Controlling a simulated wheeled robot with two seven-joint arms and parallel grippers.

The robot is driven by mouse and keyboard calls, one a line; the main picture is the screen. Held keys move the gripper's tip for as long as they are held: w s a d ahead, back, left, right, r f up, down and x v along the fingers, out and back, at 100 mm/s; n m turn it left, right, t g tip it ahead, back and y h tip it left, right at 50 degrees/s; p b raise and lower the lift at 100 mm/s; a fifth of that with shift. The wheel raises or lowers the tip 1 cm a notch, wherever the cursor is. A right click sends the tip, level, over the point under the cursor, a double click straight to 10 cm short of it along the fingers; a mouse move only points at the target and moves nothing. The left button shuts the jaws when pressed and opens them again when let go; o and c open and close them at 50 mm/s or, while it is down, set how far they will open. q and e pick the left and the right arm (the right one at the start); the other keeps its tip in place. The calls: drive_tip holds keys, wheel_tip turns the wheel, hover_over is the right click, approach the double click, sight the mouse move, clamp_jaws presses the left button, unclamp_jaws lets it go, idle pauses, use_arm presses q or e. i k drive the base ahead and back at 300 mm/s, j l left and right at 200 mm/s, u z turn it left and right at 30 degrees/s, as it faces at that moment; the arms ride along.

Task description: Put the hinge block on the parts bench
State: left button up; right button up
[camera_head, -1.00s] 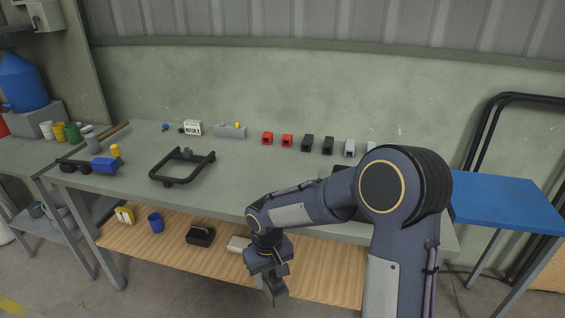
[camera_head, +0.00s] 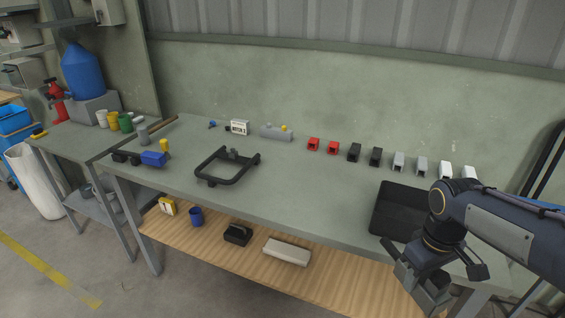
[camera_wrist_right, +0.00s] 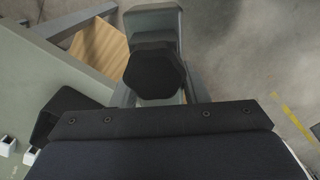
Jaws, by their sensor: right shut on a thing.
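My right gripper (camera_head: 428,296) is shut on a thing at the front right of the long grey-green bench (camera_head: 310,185). The held thing is mostly hidden in the head view, so its shape is unclear. I take it to be the hinge block, though I cannot confirm this. The right wrist view shows a dark hexagonal form (camera_wrist_right: 156,72) in front of a grey part, with bench edge and floor beyond. My left gripper is not in view.
A black U-shaped frame (camera_head: 228,168) lies on the bench. Red, black, grey and white blocks line its back, and a black tray (camera_head: 395,210) lies at the right. A lower wooden shelf (camera_head: 340,278) holds a pale block (camera_head: 287,251). A side table (camera_head: 75,140) stands left.

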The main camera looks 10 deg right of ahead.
sight(311, 188)
drive_tip(key=i, duration=1.35)
